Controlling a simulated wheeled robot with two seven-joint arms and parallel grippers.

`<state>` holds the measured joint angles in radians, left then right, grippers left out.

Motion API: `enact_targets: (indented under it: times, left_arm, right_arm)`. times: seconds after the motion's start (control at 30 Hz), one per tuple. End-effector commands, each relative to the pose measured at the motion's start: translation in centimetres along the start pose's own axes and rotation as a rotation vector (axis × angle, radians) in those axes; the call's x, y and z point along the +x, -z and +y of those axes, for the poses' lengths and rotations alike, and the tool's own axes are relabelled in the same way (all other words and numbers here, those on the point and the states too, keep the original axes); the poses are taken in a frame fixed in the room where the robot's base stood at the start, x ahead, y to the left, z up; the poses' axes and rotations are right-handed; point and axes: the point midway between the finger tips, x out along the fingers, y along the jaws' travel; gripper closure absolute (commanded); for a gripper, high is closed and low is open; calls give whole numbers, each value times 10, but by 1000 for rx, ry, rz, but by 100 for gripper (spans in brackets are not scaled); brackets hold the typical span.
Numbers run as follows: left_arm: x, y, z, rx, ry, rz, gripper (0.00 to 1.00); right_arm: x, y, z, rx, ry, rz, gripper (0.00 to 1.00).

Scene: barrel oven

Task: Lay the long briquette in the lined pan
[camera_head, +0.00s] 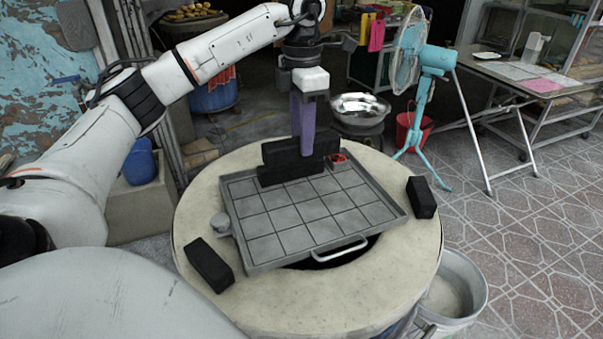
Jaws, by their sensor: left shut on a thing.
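The lined pan (285,241) is a grey square tray with a grid of lines, lying on the barrel oven's pale round top. My left gripper (305,148) points down at the pan's far side, with purple fingers. It is shut on the long briquette (328,144), a long black block held crosswise at the pan's far edge. A second dark long shape (277,176) shows just below and in front of it, over the pan's far cells. I cannot tell whether the held briquette touches it or the pan. My right gripper is not in view.
Black blocks lie on the oven rim (200,297), at left (209,264) and right (422,198). A small red item (338,158) is at the pan's far right corner. The pan has a pale front handle (340,250). Most of its near cells are bare.

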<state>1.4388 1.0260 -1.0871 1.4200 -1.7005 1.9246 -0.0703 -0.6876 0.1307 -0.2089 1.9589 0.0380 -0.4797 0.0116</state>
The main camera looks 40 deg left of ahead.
Motion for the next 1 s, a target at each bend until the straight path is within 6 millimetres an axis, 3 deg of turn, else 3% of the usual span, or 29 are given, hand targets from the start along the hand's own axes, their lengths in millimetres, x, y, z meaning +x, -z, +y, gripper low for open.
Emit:
enact_targets:
  times: [0.23,0.7,1.0]
  left_arm:
    - [45,2,1,-21,1,4,85]
    - [95,2,1,-18,-1,2,85]
    - [98,1,1,-17,-1,0,85]
  right_arm:
    - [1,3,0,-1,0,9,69]
    - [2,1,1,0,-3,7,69]
    - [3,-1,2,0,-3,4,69]
